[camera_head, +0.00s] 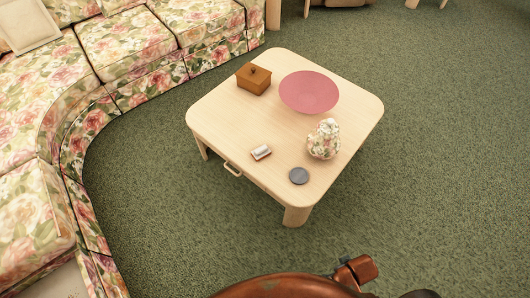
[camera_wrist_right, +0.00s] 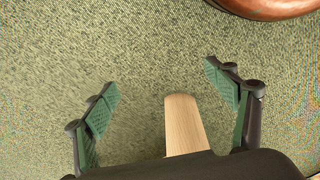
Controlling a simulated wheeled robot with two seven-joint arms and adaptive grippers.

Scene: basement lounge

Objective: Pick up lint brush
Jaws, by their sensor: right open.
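A small light-coloured item with a brownish edge, which looks like the lint brush (camera_head: 261,152), lies on the near left part of the pale wooden table (camera_head: 225,110). It is too small to make out in detail. My right gripper (camera_wrist_right: 165,85) shows in the right wrist view, open and empty, with its green-padded fingers wide apart above the carpet. The lint brush does not show in that view. My left gripper is in neither view.
The table also holds a brown lidded box (camera_head: 253,78), a pink plate (camera_head: 309,92), a floral jar (camera_head: 324,139) and a grey disc (camera_head: 299,175). A floral sofa (camera_head: 130,45) curves along the left. Green carpet is clear at right. A pale wooden piece (camera_wrist_right: 185,125), perhaps a table leg, shows below the fingers.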

